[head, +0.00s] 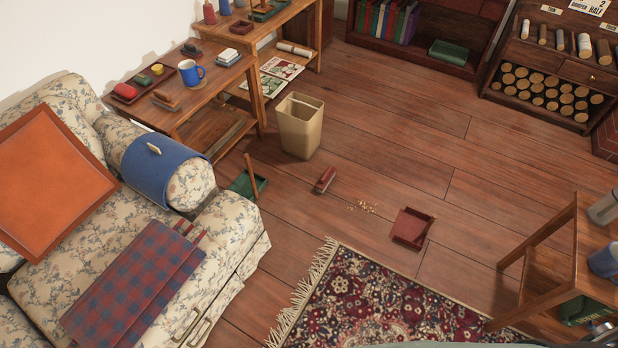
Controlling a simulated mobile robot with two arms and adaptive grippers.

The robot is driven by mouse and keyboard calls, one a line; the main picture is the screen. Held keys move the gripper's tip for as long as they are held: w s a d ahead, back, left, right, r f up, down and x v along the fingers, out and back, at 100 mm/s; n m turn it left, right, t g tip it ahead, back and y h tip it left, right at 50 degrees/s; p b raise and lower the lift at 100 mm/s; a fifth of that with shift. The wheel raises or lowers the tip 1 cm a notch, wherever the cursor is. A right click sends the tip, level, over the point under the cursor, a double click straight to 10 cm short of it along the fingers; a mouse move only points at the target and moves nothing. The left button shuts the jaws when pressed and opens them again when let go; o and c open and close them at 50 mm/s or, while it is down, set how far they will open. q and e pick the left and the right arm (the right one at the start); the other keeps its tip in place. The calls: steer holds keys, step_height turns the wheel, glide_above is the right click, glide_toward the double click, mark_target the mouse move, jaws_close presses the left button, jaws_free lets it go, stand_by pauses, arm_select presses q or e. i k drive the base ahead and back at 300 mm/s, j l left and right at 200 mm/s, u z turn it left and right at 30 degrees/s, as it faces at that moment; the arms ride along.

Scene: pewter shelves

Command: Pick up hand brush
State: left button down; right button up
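A hand brush (325,179), small and with a dark red back, lies on the wooden floor near the middle of the head view. Its bristles are too small to make out clearly. A little to its right is a scatter of yellowish crumbs (362,206), and further right a dark red dustpan (411,229) lies on the floor. Neither of my grippers shows in the head view.
A beige bin (299,126) stands behind the brush. A green dustpan (246,183) is beside the floral sofa (219,229). A patterned rug (385,305) lies in front; a wooden stand (541,237) is at right. Floor around the brush is mostly clear.

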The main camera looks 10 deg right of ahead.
mark_target(322, 184)
steer(key=i+l+u, duration=0.25)
steer(key=u, duration=0.2)
steer(key=i+l+u, duration=0.2)
steer(key=l+u, duration=0.25)
steer(key=i+l, duration=0.15)
steer(key=l, duration=0.2)
steer(key=i+l+u, duration=0.1)
steer(key=l, duration=0.25)
steer(key=i+l, duration=0.2)
steer(key=l, duration=0.15)
steer(key=i+l+u, duration=0.1)
steer(key=l, duration=0.25)
steer(key=i+l, duration=0.2)
steer(key=l, duration=0.15)
